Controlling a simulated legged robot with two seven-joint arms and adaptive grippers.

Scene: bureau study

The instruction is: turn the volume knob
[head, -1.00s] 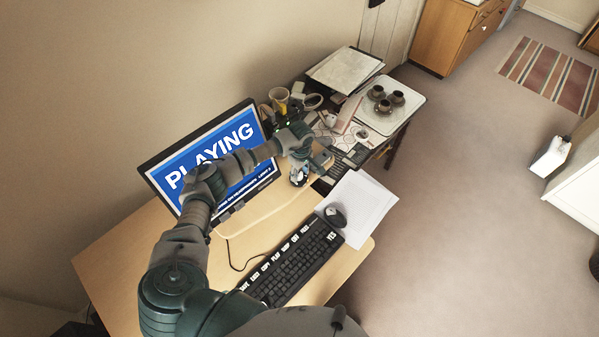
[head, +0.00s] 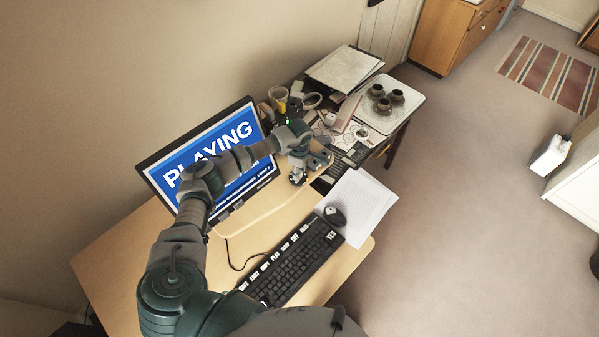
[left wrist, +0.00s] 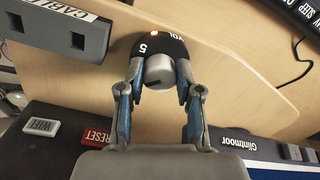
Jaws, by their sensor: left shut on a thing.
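The volume knob (left wrist: 160,70) is a short grey cylinder with a dark mark on its face, on a black rounded base (left wrist: 155,47) lettered "VOL" with a "5". My left gripper (left wrist: 160,78) has one blue-padded finger on each side of the knob and is shut on it. In the head view my left gripper (head: 306,171) is at the desk's far right end, past the monitor, and largely hides the knob there. My right gripper is not in view.
The monitor (head: 225,150) reads "PLAYING" just behind my left arm. A keyboard (head: 290,268), mouse (head: 335,215) and paper (head: 368,205) lie in front. In the wrist view, a box with a red RESET button (left wrist: 97,135) and a "Glintmoor" panel (left wrist: 245,142) are close by.

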